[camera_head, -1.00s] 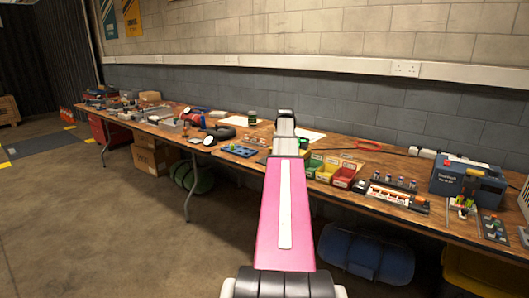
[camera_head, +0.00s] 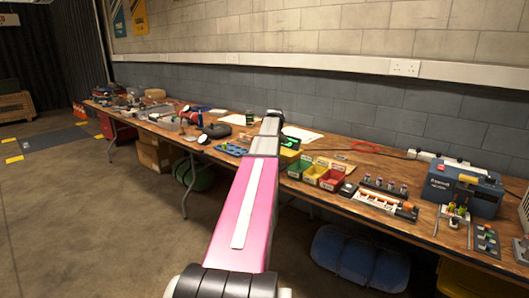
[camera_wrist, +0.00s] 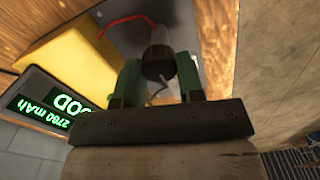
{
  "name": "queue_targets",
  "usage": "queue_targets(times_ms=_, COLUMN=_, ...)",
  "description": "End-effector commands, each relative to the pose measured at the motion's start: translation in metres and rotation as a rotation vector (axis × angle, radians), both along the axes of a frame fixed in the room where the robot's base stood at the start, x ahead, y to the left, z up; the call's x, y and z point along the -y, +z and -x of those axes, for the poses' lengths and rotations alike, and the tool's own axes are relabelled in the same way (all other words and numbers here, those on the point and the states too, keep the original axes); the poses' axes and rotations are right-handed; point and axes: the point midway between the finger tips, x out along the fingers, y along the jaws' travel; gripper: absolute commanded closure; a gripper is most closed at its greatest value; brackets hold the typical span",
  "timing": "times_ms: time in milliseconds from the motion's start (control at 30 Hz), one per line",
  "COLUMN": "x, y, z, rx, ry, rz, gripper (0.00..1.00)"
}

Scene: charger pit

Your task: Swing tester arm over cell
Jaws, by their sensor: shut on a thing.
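The yellow tester (camera_wrist: 75,55) is in the wrist view, with a dark screen (camera_wrist: 48,103) showing green text, "GOOD" and "2780 mAh". In the head view its green-lit screen (camera_head: 291,142) shows just right of my arm. In the wrist view my gripper (camera_wrist: 159,78) has its green fingers shut on a dark round knob with a greyish cylinder above it (camera_wrist: 158,62), apparently the tester arm's end. A red wire (camera_wrist: 128,18) runs from the tester toward it. I cannot make out the cell under it. My arm hides the gripper in the head view.
Yellow, green and red bins (camera_head: 315,174) stand right of the tester. Further right are a strip holding several small cells (camera_head: 385,187) and a dark blue charger box (camera_head: 462,188). A blue tray (camera_head: 232,149) lies left of my arm. The wall runs behind the bench.

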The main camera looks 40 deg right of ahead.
Motion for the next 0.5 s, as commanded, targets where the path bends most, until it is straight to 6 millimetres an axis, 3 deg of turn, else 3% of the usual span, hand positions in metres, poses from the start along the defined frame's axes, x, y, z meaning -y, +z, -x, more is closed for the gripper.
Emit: queue_targets(times_ms=500, x=0.0043, y=0.0002, z=0.0060, rx=-0.002, ry=0.003, rz=0.001, gripper=1.00)
